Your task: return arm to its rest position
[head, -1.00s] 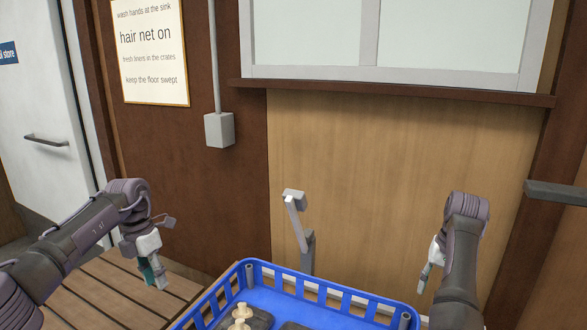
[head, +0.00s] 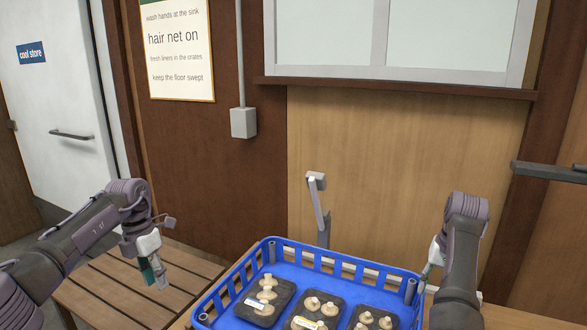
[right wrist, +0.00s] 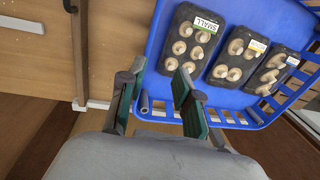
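My left gripper (head: 153,270) hangs over the wooden slats at the left of the head view, apart from the blue crate. Its fingers point down and look empty, but their gap is unclear from this side. My right gripper (right wrist: 158,80) is open and empty in the right wrist view, its green-padded fingers apart near the crate's edge. In the head view, the right arm (head: 460,245) stands at the crate's right side and mostly hides its gripper. The blue crate (head: 345,263) holds three dark trays of mushrooms: left (head: 284,291), middle (head: 306,304) and right (head: 359,311).
Labels lie on the trays, one reading SMALL (right wrist: 205,25). A grey post (head: 318,205) stands behind the crate. A slatted wooden surface (head: 120,280) lies left of it. A wooden wall (head: 400,170) closes the back. A grey bar (head: 548,172) juts in at far right.

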